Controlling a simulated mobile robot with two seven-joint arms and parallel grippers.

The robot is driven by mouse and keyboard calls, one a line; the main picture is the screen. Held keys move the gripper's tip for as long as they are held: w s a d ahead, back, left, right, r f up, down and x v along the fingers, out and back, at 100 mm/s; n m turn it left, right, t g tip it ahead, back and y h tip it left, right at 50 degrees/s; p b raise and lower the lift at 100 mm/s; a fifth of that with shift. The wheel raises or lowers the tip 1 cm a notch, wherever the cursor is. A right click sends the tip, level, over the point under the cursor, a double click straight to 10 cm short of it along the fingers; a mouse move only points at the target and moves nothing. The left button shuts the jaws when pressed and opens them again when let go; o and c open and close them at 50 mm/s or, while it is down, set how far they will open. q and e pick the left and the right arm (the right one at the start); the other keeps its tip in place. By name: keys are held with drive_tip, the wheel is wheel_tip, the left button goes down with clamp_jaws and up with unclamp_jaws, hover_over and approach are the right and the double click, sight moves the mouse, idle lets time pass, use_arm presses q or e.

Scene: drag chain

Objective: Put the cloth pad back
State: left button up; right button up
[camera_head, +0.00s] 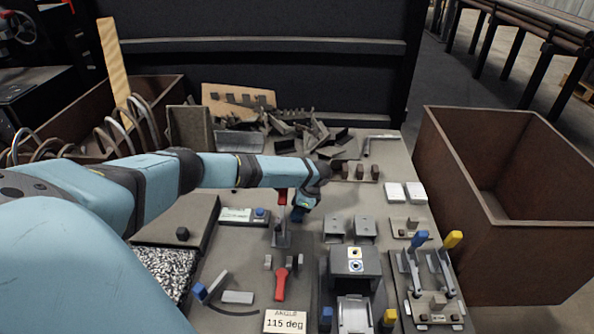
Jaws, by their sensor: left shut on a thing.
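My left arm reaches in from the left, and its gripper (299,213) points down over the middle of the bench. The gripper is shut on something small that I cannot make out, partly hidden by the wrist. A clamp with an upright red handle (282,195) stands just left of the gripper. My right gripper is not in view.
A speckled mat (166,268) lies at the left front. A grey block fixture (355,262) and blue and yellow levers (428,262) stand at the front right. Loose dark links (307,133) are heaped at the back. A brown bin (462,202) stands right of the bench.

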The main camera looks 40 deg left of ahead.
use_arm(q)
drive_tip(key=shift+f, duration=0.15)
drive_tip(key=o, duration=0.7)
drive_tip(key=shift+o, duration=1)
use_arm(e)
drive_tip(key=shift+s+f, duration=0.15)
use_arm(q)
drive_tip(key=shift+r, duration=0.35)
drive_tip(key=p+v, duration=0.5)
drive_tip(key=v, duration=0.6)
drive_tip(key=shift+r, duration=0.3)
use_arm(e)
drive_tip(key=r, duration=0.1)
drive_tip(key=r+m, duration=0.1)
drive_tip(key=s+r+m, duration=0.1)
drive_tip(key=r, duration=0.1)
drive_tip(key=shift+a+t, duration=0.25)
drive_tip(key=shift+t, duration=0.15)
